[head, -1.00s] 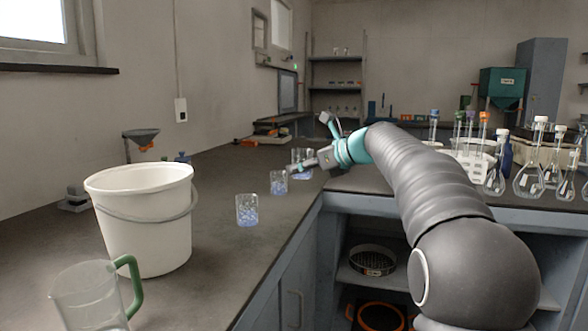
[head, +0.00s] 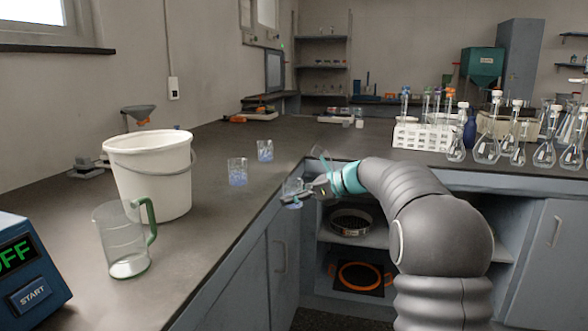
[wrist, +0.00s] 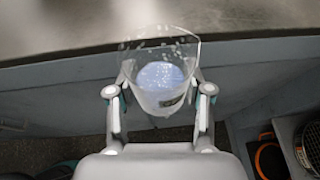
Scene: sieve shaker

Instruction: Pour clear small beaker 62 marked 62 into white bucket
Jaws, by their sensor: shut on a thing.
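My gripper (wrist: 160,92) is shut on a clear small beaker (wrist: 163,78) that holds pale blue contents. In the head view the held beaker (head: 291,192) is out at the counter's front edge, at the tip of my gripper (head: 300,195). A dark mark shows on its side in the wrist view, but the number is not readable. The white bucket (head: 150,178) stands upright on the counter to the left, with a grey handle, well apart from my gripper. Its inside is mostly hidden.
Two similar beakers (head: 237,172) (head: 265,150) stand on the counter between bucket and gripper. A clear jug with a green handle (head: 122,240) stands in front of the bucket. A device with a START button (head: 28,270) is at lower left. Flasks (head: 488,140) stand at right.

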